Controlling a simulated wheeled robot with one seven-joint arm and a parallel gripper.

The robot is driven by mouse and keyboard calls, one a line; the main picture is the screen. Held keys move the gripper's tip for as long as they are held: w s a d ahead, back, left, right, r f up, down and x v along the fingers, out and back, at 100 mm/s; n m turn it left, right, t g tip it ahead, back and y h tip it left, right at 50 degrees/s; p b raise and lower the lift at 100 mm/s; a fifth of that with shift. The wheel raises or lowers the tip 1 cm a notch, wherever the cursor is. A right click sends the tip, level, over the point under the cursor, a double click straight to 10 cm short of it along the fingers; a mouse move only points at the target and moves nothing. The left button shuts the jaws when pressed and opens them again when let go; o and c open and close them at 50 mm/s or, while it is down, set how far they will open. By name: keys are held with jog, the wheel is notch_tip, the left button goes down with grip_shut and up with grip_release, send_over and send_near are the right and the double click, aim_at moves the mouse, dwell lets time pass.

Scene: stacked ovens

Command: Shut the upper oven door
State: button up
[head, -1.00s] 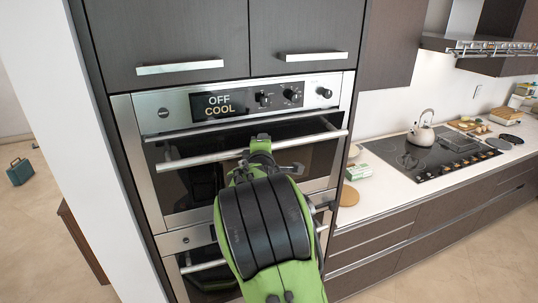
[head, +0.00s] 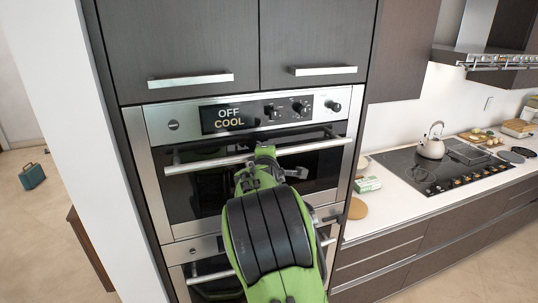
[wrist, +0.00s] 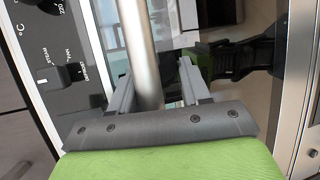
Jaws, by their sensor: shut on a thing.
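The upper oven (head: 250,185) has a dark glass door in a steel frame, below a panel reading "OFF COOL". Its door looks flush or nearly flush with the frame; I cannot tell whether a small gap is left. The long steel handle bar (head: 205,164) runs across the top of the door. My gripper (head: 265,150) is at the middle of this bar and shut on it. In the wrist view, the bar (wrist: 138,45) passes between the two grey fingers of my gripper (wrist: 155,85). My arm hides part of the door's lower middle.
A lower oven (head: 205,270) sits beneath, partly hidden by my arm. Dark cupboards (head: 170,40) are above. A counter with a hob (head: 430,170) and a kettle (head: 431,142) stands at right. A white wall (head: 75,150) is close on the left.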

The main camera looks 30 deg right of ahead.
jog(key=shift+a+f, duration=0.15)
jog(key=shift+f, duration=0.2)
jog(key=b+v, duration=0.3)
jog(key=v, duration=1.2)
jog(key=shift+s+r+b, duration=0.35)
jog(key=shift+s+b, duration=0.05)
